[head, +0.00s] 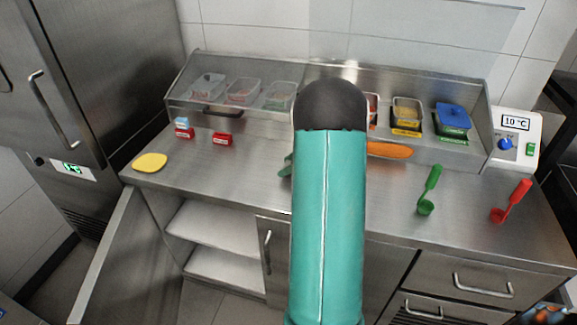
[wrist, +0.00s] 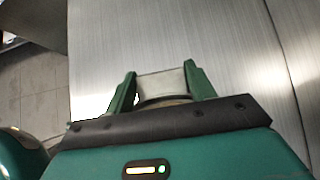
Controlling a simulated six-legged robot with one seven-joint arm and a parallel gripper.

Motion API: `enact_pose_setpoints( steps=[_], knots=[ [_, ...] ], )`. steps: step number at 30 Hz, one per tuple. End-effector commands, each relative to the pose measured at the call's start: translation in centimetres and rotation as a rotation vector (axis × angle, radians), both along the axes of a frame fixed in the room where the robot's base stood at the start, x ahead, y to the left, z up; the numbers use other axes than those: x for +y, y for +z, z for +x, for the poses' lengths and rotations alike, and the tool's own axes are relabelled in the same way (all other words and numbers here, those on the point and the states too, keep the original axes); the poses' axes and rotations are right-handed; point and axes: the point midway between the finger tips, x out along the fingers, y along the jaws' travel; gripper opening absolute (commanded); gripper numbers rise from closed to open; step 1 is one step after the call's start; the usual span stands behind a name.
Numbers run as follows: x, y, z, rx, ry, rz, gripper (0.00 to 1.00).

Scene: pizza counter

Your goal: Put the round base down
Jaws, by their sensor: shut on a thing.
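My gripper (wrist: 161,72) is shut on a pale, light-grey to beige thing (wrist: 163,84), seen between its two green fingers in the wrist view. I take this to be the round base, but only a small part shows and its full outline is hidden. In the head view my own teal arm hides most of the gripper. Only a bit of green finger (head: 286,166) shows left of the arm, over the middle of the steel counter (head: 255,172). Whether the held thing touches the counter cannot be told.
A yellow disc (head: 149,162) lies at the counter's left end. An orange flat piece (head: 389,150) lies right of my arm. A green scoop (head: 428,192) and a red scoop (head: 510,203) are on the right. Topping bins (head: 242,92) stand along the back.

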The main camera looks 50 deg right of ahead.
Motion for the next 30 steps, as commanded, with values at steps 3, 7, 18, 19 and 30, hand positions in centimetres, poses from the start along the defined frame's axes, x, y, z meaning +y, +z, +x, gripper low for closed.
enact_pose_setpoints(
  steps=[3,7,18,19,30],
  knots=[
    [-0.1,-0.6,0.0,-0.001,-0.001,-0.003,0.22],
    [-0.1,-0.5,0.0,-0.002,-0.001,-0.003,0.22],
    [0.0,-0.8,0.0,0.000,-0.001,-0.002,0.76],
    [0.0,-0.8,0.0,0.000,-0.001,-0.002,0.76],
    [-0.5,0.5,-0.9,-0.001,-0.003,-0.003,0.76]
  ],
)
